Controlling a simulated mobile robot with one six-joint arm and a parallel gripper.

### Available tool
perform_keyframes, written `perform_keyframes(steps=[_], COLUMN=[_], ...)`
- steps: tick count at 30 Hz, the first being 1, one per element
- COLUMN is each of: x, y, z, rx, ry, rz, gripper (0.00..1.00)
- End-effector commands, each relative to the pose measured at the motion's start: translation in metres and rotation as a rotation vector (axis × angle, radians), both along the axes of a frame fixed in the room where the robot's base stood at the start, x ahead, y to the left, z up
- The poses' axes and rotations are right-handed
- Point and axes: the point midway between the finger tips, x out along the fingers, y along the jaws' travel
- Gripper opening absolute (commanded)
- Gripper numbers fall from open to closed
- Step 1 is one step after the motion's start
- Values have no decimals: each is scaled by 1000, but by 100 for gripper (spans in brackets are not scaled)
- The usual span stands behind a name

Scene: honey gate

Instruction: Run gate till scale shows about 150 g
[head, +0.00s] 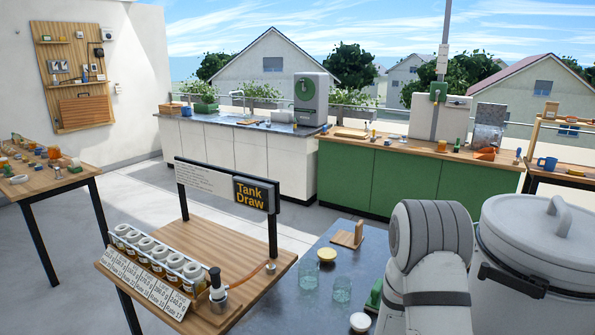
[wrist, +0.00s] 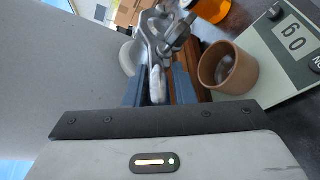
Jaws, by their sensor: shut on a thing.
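In the wrist view my gripper (wrist: 158,88) is shut on the metal lever of the gate (wrist: 160,28), which lies between the dark fingers. A scale (wrist: 268,75) is at the right, partly cut off by the frame edge. Its display (wrist: 292,37) shows a 6 and a 0 or 9, tilted; I cannot tell which way up they read. A brown cup (wrist: 228,68) stands at the scale's near left side, with its inside in shadow. In the head view the big grey lidded tank (head: 545,240) is at the right. My arm hides the gate, scale and gripper there.
An orange-amber thing (wrist: 212,8) shows at the top of the wrist view.

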Motion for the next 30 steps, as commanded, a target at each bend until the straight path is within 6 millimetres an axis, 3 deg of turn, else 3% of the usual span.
perform_keyframes(steps=[10, 19, 30], x=[1, 2, 9], y=[0, 3, 31], z=[1, 2, 8], rx=[-3, -3, -3], ry=[-2, -1, -4], rz=[2, 4, 5], gripper=[48, 49, 49])
